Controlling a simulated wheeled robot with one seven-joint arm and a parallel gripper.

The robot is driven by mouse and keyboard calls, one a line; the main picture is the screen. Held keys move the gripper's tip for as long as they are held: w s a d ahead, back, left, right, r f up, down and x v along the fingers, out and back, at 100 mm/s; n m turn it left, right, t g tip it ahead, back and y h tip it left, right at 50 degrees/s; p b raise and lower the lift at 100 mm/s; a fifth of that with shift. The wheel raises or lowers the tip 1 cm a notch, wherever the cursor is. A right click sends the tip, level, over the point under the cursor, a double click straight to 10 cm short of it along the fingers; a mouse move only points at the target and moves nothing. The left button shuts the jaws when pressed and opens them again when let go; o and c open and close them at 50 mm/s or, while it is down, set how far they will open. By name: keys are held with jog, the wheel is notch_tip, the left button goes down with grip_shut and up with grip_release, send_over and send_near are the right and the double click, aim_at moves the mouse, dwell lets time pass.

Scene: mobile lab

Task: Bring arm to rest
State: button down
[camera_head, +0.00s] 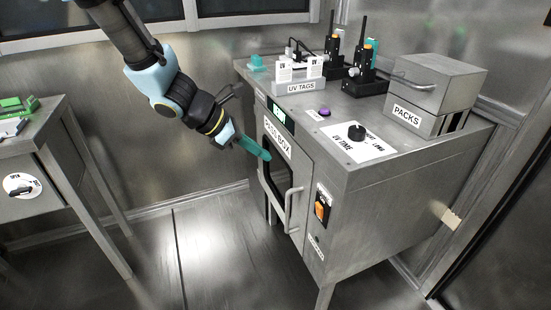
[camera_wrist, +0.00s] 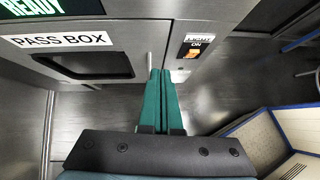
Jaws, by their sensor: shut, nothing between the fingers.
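My gripper (camera_head: 254,148) has teal fingers and is shut and empty. In the head view it hangs at the end of my arm, in front of the pass box door, pointing down to the right. In the wrist view the two fingers (camera_wrist: 161,95) lie side by side, pointing at the cabinet front near the handle. The pass box (camera_head: 330,200) is a grey metal cabinet; its door with a dark window looks closed. The label PASS BOX shows in the wrist view (camera_wrist: 58,40). I cannot tell the exact gap between fingertips and door.
The cabinet top holds a UV TAGS holder (camera_head: 298,76), radios (camera_head: 364,62), a PACKS box (camera_head: 432,90) and a knob (camera_head: 356,132). An orange switch (camera_head: 321,208) is beside the door. A metal table (camera_head: 40,150) stands at left. The floor (camera_head: 215,240) between is clear.

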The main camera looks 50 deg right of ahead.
jog(key=shift+w+a+r, duration=0.2)
jog(key=shift+a+r, duration=0.2)
jog(key=shift+a, duration=0.05)
jog(key=shift+w, duration=0.1)
jog(key=w+a+r+m+t+y+p, duration=0.1)
jog(key=w+a+r+m+p, duration=0.1)
jog(key=w+a, duration=0.35)
jog(key=w+a+r+m+t+y+p, duration=0.1)
jog(key=w+a+r+m+p, duration=0.15)
jog(key=a, duration=0.55)
jog(key=w+a+r+m+t+y+p, duration=0.1)
jog(key=a+r+m+y+p, duration=0.1)
jog(key=a, duration=0.8)
jog(key=w+a+r+m+t+y+p, duration=0.1)
jog(key=w+a+r+m+p, duration=0.1)
jog(key=a, duration=0.9)
jog(key=w+a+r+m+t+y+p, duration=0.2)
jog(key=a+r+m, duration=0.2)
jog(key=a, duration=0.6)
jog(key=shift+a+r+y+p, duration=0.3)
jog(key=shift+a+r+p, duration=0.1)
jog(key=shift+r, duration=0.3)
